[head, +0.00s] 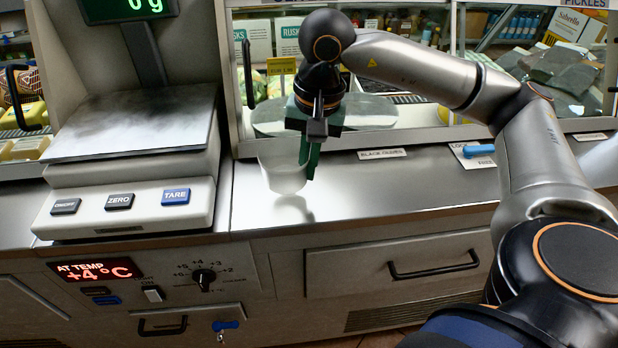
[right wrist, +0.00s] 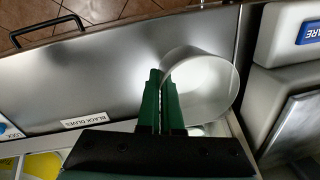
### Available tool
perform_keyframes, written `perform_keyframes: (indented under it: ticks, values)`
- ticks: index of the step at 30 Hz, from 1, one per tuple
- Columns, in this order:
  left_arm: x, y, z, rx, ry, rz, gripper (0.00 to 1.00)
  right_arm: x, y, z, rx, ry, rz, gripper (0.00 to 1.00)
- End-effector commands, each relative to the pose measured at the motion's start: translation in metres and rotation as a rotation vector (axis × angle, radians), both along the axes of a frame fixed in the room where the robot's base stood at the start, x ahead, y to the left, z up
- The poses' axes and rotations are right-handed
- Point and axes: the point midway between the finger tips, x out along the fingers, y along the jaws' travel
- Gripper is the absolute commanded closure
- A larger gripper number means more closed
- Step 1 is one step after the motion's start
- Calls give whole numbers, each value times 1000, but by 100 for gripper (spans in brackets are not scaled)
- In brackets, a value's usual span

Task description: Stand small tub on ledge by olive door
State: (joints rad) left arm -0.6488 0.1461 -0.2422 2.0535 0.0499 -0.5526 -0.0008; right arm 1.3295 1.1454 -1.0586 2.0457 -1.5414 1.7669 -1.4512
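A small translucent white tub (head: 283,168) is at my right gripper (head: 308,172), over the steel ledge (head: 345,190) in front of the glass case. In the right wrist view, the green fingers (right wrist: 160,100) are close together at the left wall of the tub (right wrist: 205,85), pinching its rim, with its open mouth facing the camera. The tub looks upright and slightly above the ledge; contact is hard to judge. A "BLACK OLIVES" label (head: 382,153) lies on the ledge right of the tub, before the glass door (head: 375,112). My left gripper is not in view.
A scale (head: 130,205) stands left of the tub, close by. A second label (head: 474,154) and a blue handle-like piece (head: 479,150) lie farther right. The ledge around the olives label is clear. Drawer handles (head: 433,265) project below the front edge.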

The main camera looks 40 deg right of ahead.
Motion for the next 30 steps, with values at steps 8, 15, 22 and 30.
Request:
perform_keyframes:
  ticks: [8, 15, 22, 30]
  values:
    - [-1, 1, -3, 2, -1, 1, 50, 2, -5, -37, 0, 1, -1, 100]
    - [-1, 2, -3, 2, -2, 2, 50, 3, -5, -37, 0, 0, -1, 100]
    - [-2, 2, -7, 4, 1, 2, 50, 3, -5, -40, 0, 0, -1, 90]
    - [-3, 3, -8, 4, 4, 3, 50, 3, -4, -40, 0, 0, -1, 68]
